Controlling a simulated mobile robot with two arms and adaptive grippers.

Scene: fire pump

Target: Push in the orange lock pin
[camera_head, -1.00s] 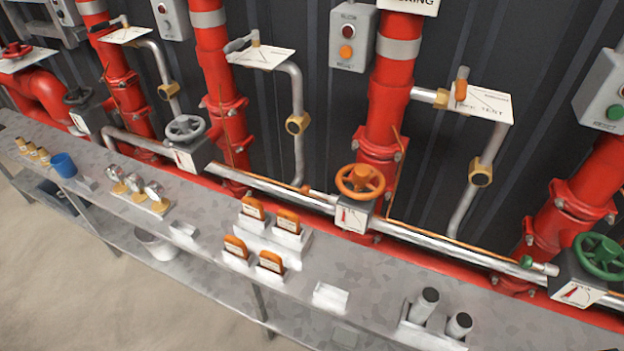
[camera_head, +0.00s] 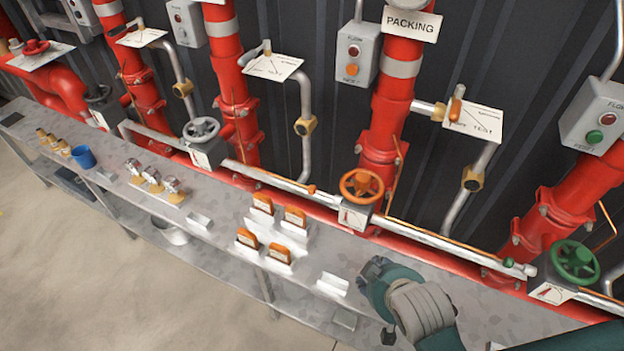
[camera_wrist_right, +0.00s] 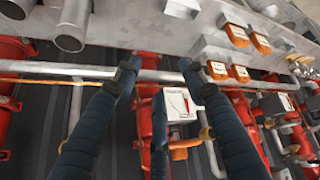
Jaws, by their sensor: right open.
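A small orange pin (camera_head: 311,189) sticks up from the silver pipe, just left of the valve box (camera_head: 353,217) with the orange handwheel (camera_head: 361,185). I cannot make out the pin in the right wrist view. My right arm (camera_head: 415,305) comes in from the lower right in the head view, over the bench, right of and nearer than the orange wheel. My right gripper (camera_wrist_right: 160,68) is open and empty in the wrist view, its fingers spread across the silver pipe and near the white-labelled valve box (camera_wrist_right: 176,104). My left gripper is not in view.
The grey bench (camera_head: 215,225) carries several orange-topped tags (camera_head: 262,204), gauges (camera_head: 152,176) and a blue cup (camera_head: 84,156). Red vertical pipes (camera_head: 388,120) and a green handwheel (camera_head: 575,261) stand behind it. An orange test lever (camera_head: 456,108) is above right.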

